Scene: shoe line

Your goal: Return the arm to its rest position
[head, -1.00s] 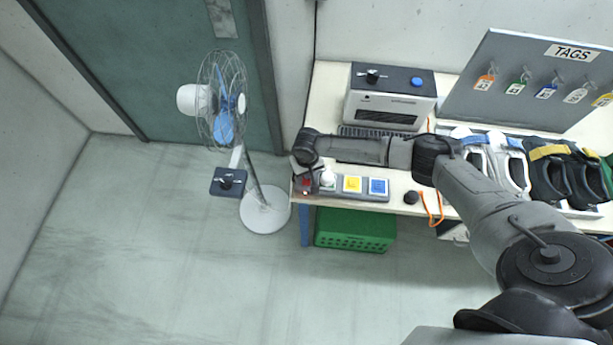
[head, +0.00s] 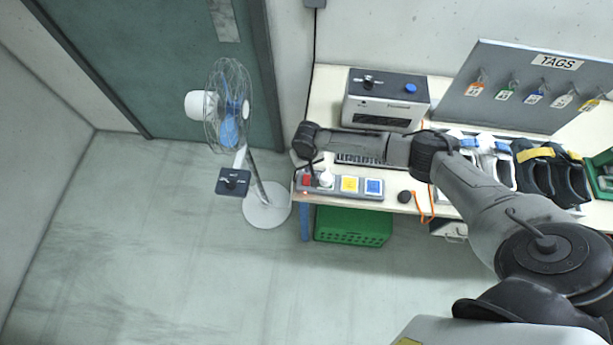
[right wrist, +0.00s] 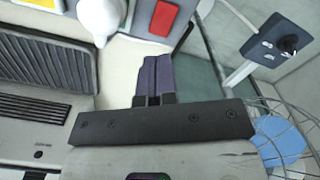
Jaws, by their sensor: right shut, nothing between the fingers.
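My right arm (head: 470,190) reaches from the lower right across the bench to the left end of a grey power strip (head: 338,193). Its wrist is just behind the strip. In the right wrist view my right gripper (right wrist: 153,62) has its two dark fingers together, with nothing between them. The fingertips appear apart from the strip's red switch (right wrist: 163,18), over pale bench top. The red switch (head: 306,180) is uncovered in the head view, beside a white plug (head: 326,179). My left gripper is not in view.
A white-grey machine (head: 385,100) stands behind the forearm. Sandals (head: 545,170) and a tag board (head: 515,88) are at the right. A fan (head: 232,115) stands left of the bench, and a green crate (head: 352,226) is below. The floor at lower left is clear.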

